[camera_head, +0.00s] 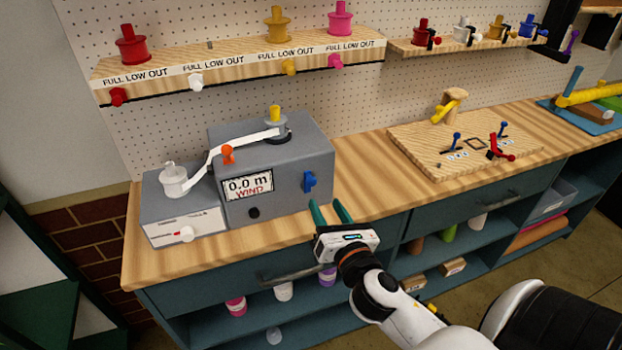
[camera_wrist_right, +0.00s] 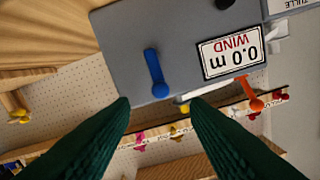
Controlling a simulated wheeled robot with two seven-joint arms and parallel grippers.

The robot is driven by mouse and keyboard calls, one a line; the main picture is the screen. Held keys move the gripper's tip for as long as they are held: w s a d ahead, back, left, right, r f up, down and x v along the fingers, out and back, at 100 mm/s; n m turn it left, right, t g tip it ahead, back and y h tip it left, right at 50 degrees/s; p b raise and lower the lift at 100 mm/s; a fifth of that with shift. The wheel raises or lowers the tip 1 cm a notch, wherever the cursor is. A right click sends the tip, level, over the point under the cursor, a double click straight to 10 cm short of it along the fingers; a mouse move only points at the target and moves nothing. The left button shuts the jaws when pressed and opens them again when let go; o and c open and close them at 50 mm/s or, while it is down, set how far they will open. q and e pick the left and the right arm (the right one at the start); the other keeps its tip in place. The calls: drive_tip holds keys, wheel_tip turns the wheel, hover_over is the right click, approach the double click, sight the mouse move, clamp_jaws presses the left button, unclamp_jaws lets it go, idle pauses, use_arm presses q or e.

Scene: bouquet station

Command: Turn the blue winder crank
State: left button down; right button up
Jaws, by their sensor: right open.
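The blue winder crank (camera_head: 310,181) is on the front right of the grey winder box (camera_head: 285,205), beside the display (camera_head: 248,187) reading 0.0 m WIND. In the right wrist view the crank (camera_wrist_right: 156,74) shows as a blue bar with a round knob, apart from my fingers. My right gripper (camera_head: 331,212) is open and empty, with green fingers, just in front of and below the crank. In the right wrist view its fingertips (camera_wrist_right: 157,105) stand on either side of the gap below the crank. My left gripper is not in view.
A white ribbon (camera_head: 235,147) runs from a spool on the left grey box (camera_head: 165,215) to a yellow-topped spool (camera_head: 276,120). An orange lever (camera_head: 228,154) stands on the winder. A wooden board (camera_head: 465,150) with small levers lies to the right. The bench between is clear.

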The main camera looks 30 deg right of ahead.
sight(313, 184)
drive_tip(key=p+x, duration=0.1)
drive_tip(key=x, duration=0.8)
drive_tip(key=shift+w+a+p, duration=0.1)
drive_tip(key=shift+w+p, duration=0.05)
drive_tip(key=shift+p, duration=0.15)
clamp_jaws()
